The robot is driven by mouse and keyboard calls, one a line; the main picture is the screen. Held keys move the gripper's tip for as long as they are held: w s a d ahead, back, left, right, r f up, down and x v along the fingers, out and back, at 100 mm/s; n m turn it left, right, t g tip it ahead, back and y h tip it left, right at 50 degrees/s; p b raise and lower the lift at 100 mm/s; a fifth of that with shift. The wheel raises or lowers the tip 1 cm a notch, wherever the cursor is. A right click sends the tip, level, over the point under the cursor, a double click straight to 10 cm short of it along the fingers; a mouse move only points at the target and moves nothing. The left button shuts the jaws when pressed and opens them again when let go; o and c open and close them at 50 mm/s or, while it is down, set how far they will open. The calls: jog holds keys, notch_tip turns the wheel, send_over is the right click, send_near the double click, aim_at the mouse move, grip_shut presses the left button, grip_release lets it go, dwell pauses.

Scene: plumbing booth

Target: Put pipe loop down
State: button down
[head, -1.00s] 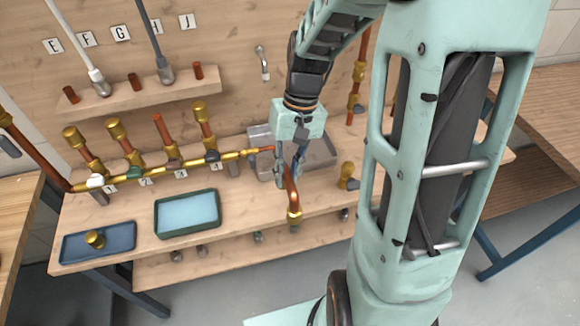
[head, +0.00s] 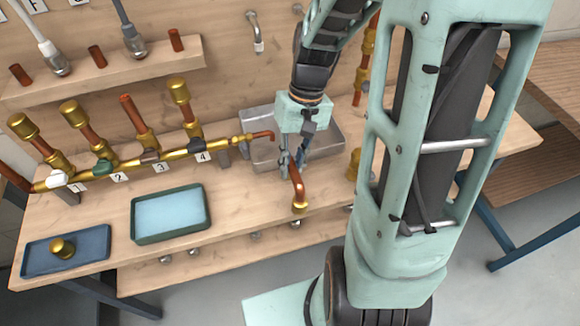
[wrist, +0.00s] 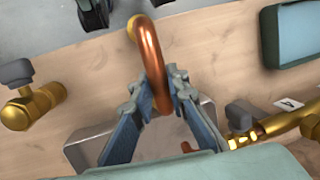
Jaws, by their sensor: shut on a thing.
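The pipe loop (head: 296,180) is a bent copper pipe with a brass end, seen in the head view below my gripper. In the wrist view the copper bend (wrist: 152,55) runs up from between the fingers, with its brass end at the top. My gripper (head: 297,158) is shut on the loop and holds it in front of the metal tray, over the front part of the bench. In the wrist view the blue fingers (wrist: 160,110) stand on both sides of the pipe. Whether the loop touches the bench cannot be told.
A brass manifold (head: 130,162) with numbered valves runs along the bench. A grey metal tray (head: 325,128) stands behind my gripper. A green tray with a light blue pad (head: 168,214) and a blue tray (head: 92,240) with a brass fitting lie left. Bare wood (head: 245,205) lies between.

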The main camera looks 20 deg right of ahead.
jog(key=shift+f, duration=0.2)
jog(key=c, duration=1.9)
grip_release()
jog(key=p+v, duration=0.1)
jog(key=v, duration=1.1)
jog(key=shift+r+p, duration=0.2)
jog(key=shift+p, duration=0.15)
